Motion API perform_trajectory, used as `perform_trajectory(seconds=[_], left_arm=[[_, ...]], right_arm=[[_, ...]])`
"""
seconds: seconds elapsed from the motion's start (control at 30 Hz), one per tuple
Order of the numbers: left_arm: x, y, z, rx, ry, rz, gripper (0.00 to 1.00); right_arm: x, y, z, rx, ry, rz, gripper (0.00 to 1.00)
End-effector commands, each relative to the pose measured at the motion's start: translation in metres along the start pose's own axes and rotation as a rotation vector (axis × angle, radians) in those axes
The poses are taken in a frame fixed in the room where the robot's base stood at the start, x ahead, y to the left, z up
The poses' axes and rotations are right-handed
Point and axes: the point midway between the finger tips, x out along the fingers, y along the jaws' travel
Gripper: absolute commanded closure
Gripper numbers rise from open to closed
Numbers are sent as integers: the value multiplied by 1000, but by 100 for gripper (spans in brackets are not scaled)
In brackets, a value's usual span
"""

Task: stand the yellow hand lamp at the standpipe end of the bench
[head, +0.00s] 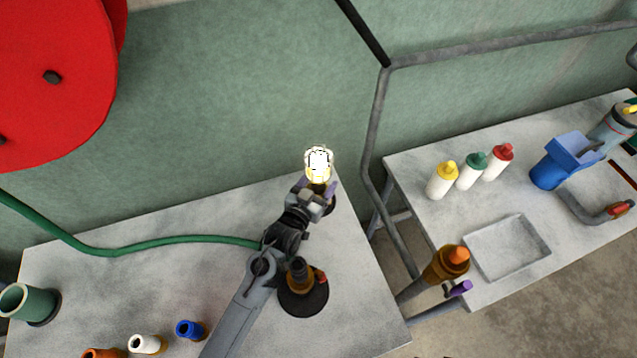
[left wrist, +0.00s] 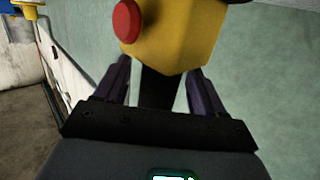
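The yellow hand lamp (head: 318,178) is upright at the back right corner of the left bench (head: 365,300), its head glowing white. A dark round base shows partly below it; contact with the bench is hidden. The left wrist view shows its yellow body (left wrist: 178,38) with a red button and a black stem below. My left gripper (head: 317,188) is at the lamp, its purple fingers (left wrist: 163,82) spread either side of the stem, with apparent gaps; the tips are hidden behind the body. A brass-topped upright pipe (head: 446,264), apparently the standpipe, rises beyond the bench's right end. My right gripper is not in view.
A black-based brass fitting (head: 303,290) stands beside my left arm. A green hose (head: 150,245) crosses the bench. Several small containers are at front left. Bench surface is clear front right.

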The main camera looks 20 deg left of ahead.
Motion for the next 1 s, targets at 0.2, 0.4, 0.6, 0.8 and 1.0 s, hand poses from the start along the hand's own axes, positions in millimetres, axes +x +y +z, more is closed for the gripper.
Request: perform_trajectory(seconds=[0.2,0.4,0.6,0.8,1.0], left_arm=[[0,0,-2,0,1,0,30],[-16,0,-3,0,-1,0,30],[-51,0,-3,0,-2,0,30],[-87,0,-3,1,-1,0,30],[-111,0,-3,0,-1,0,30]], right_arm=[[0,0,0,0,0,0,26],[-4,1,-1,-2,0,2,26],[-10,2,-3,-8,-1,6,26],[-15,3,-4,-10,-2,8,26],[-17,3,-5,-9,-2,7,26]])
